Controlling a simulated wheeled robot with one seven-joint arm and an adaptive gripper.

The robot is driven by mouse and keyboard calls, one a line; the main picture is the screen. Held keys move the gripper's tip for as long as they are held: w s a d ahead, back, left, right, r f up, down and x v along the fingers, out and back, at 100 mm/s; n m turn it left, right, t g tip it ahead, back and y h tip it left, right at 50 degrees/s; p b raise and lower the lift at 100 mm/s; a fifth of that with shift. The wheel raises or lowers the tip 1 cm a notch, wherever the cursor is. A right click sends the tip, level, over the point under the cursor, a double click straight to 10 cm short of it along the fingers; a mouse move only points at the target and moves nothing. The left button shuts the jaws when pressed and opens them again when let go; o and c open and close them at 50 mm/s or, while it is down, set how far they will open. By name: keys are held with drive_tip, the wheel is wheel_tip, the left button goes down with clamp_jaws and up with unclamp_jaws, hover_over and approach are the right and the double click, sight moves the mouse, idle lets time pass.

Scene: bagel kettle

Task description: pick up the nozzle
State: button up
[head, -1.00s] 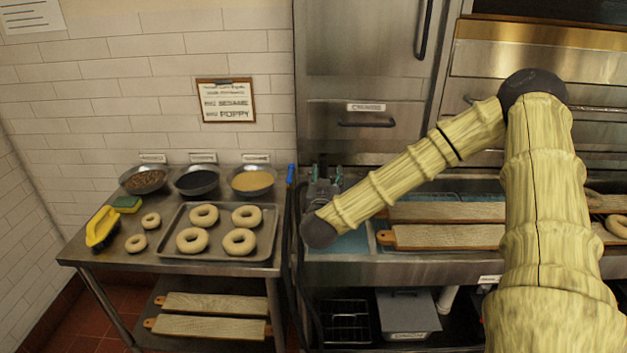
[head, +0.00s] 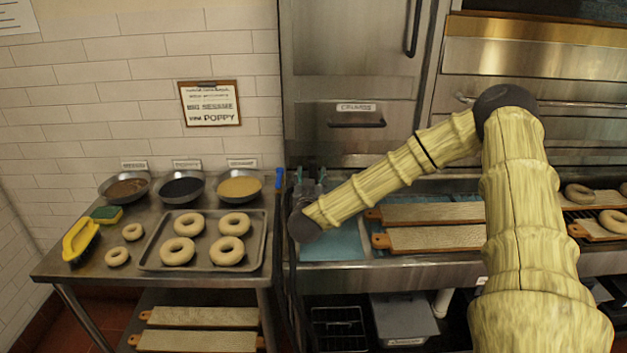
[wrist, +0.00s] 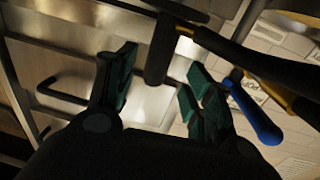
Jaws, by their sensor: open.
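A dark cylindrical piece (wrist: 160,48), which looks like the nozzle, hangs ahead of the gap between my fingertips in the wrist view, joined to a dark bar or hose. A blue part (wrist: 254,112) shows beyond my right finger; it also shows in the head view (head: 279,178), at the top of a dark hose between table and sink. My gripper (wrist: 160,82) is open, with green fingertips apart and nothing held. In the head view my gripper (head: 309,181) is at the sink's left end, just right of the blue part. Whether a finger touches the nozzle cannot be told.
A steel table (head: 50,262) at left holds a tray (head: 150,266) of bagels, several bowls and a yellow item (head: 80,240). Wooden boards (head: 435,239) lie over the sink at right. A steel cabinet (head: 340,60) stands behind. Hose and sink edge are close to my gripper.

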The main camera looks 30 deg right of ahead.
sight(313, 173)
drive_tip(key=shift+f+p+x, duration=0.15)
drive_tip(key=shift+p+x, duration=0.4)
drive_tip(key=shift+x, duration=0.75)
drive_tip(key=shift+f+p+x, duration=0.1)
drive_tip(key=shift+p+x, duration=0.4)
drive_tip(key=shift+x, duration=0.75)
drive_tip(key=shift+s+d, duration=0.1)
drive_tip(key=shift+c, duration=0.2)
clamp_jaws()
drive_tip(key=shift+r+b, duration=1.1)
drive_tip(key=shift+r, duration=3.7)
drive_tip(key=shift+r+p, duration=0.85)
drive_tip(key=shift+r, duration=0.45)
drive_tip(key=shift+f, duration=0.15)
